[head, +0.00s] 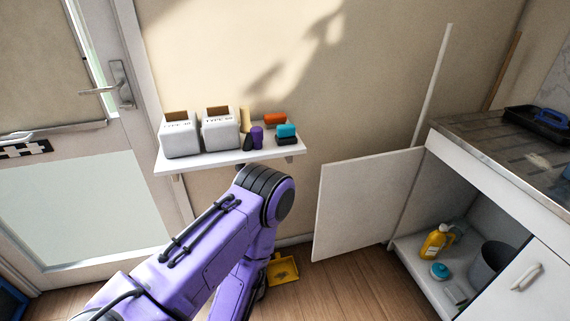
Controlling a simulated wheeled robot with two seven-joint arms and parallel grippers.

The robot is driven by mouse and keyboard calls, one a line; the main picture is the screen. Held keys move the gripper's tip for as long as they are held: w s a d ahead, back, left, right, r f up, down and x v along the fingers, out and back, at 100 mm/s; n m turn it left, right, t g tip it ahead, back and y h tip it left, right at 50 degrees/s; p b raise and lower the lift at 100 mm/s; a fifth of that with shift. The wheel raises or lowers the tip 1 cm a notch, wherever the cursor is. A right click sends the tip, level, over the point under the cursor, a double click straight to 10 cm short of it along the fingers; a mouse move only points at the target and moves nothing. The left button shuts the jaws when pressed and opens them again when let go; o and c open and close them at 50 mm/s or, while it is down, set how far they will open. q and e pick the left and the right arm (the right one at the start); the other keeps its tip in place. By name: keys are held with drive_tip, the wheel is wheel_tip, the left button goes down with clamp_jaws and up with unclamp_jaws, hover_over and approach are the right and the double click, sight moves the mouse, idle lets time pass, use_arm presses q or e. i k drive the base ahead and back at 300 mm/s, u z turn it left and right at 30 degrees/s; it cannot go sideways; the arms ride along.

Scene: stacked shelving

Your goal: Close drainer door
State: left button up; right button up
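The drainer door (365,203) is a flat white panel on the cabinet under the counter, right of the middle in the head view. It stands wide open, swung out to the left of the cabinet opening, so the inside shows. One purple arm of mine comes in from the lower left and bends at a dark joint left of the door. Its lower part runs down toward the floor, apart from the door in the picture. No gripper fingers can be made out. My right arm is out of view.
The open cabinet (412,249) holds a yellow bottle (434,243), a teal item (439,270) and a grey bin (491,265). A second door (520,287) beside it is shut. A wall shelf (232,157) carries boxes and small items. A yellow dustpan (283,269) lies on the floor.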

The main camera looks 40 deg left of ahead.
sight(362, 201)
drive_tip(key=u, duration=0.45)
drive_tip(key=i, duration=0.85)
drive_tip(key=u, duration=0.1)
